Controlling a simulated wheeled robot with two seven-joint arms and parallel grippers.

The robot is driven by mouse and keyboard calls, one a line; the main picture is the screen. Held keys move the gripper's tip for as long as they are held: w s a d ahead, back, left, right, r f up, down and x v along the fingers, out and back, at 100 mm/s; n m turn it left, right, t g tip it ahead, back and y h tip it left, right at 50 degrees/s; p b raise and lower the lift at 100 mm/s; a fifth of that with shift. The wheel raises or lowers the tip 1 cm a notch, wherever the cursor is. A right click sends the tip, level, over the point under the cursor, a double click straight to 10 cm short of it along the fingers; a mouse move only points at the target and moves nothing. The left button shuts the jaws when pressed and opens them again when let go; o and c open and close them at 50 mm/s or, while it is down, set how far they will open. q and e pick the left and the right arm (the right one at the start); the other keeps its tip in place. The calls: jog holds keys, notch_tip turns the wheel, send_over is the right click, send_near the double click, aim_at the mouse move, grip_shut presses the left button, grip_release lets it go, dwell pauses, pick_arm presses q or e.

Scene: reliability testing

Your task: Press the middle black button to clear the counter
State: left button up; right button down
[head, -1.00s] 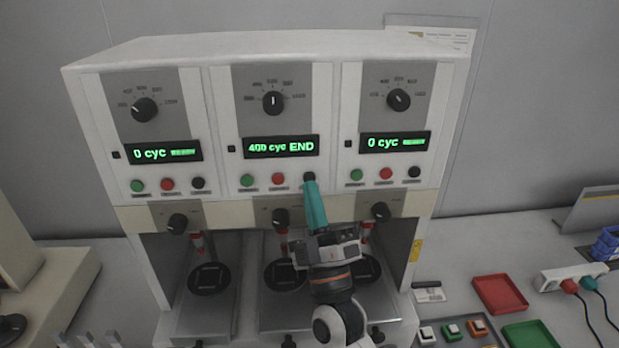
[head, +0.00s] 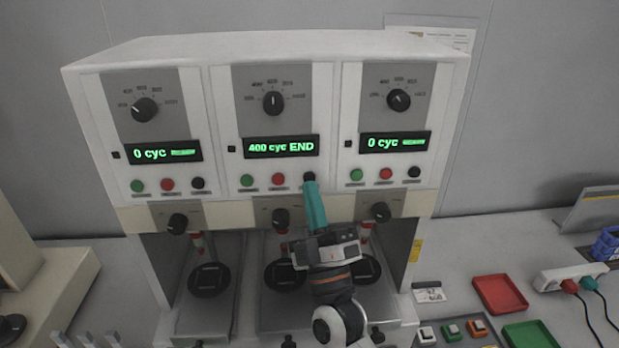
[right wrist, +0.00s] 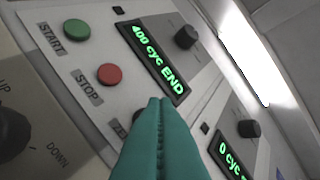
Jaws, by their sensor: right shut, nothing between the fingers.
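The middle black button (head: 309,177) is at the right end of the middle panel's button row, beside a red button (head: 278,179) and a green button (head: 247,180). The middle display (head: 281,146) reads "400 cyc END". My right gripper (head: 310,187) is shut and empty, its teal fingertips just below the black button in the head view; I cannot tell whether they touch it. In the right wrist view the teal fingers (right wrist: 161,110) mostly cover the black button, near the red stop button (right wrist: 110,74). My left gripper is not in view.
The left display (head: 163,152) and right display (head: 395,142) read "0 cyc". Knobs, such as the middle lower one (head: 280,217), stick out below the buttons. A red tray (head: 499,293) and a green tray (head: 530,335) lie on the bench at right.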

jog(key=shift+w, duration=0.15)
dwell(0.4)
jog(key=shift+w, duration=0.3)
jog(key=shift+w, duration=0.35)
dwell(0.6)
jog(key=shift+s, duration=0.1)
jog(key=shift+s+p, duration=0.35)
jog(key=shift+s, duration=0.35)
jog(key=shift+s, duration=0.1)
jog(key=s+p, duration=0.1)
jog(key=s, duration=0.3)
jog(key=shift+s, duration=0.4)
